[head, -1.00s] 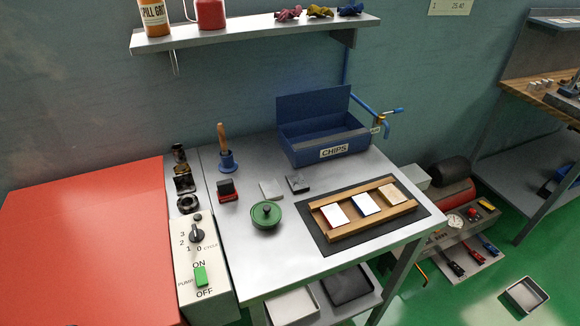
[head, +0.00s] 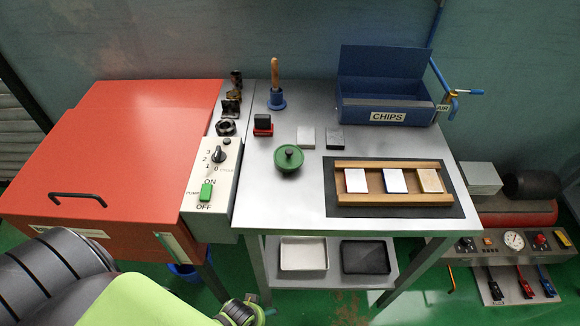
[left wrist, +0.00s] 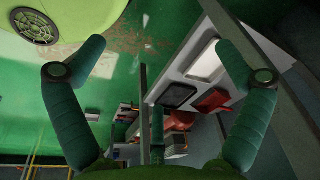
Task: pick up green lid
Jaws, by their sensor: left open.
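The round green lid (head: 289,159) with a dark knob lies on the steel cart top (head: 300,224), left of the wooden rack. My left arm comes in at the bottom left of the head view, low and in front of the cart; its fingers are not clearly visible there. That view shows the floor and the cart's lower shelf, not the lid. My right gripper is not in view.
A red cabinet (head: 120,150) with a black handle and a control panel (head: 211,190) adjoin the cart's left side. Behind the lid are a red-black block (head: 263,125) and grey blocks (head: 306,137). A wooden rack (head: 390,199) and the blue CHIPS bin (head: 385,105) stand to the right.

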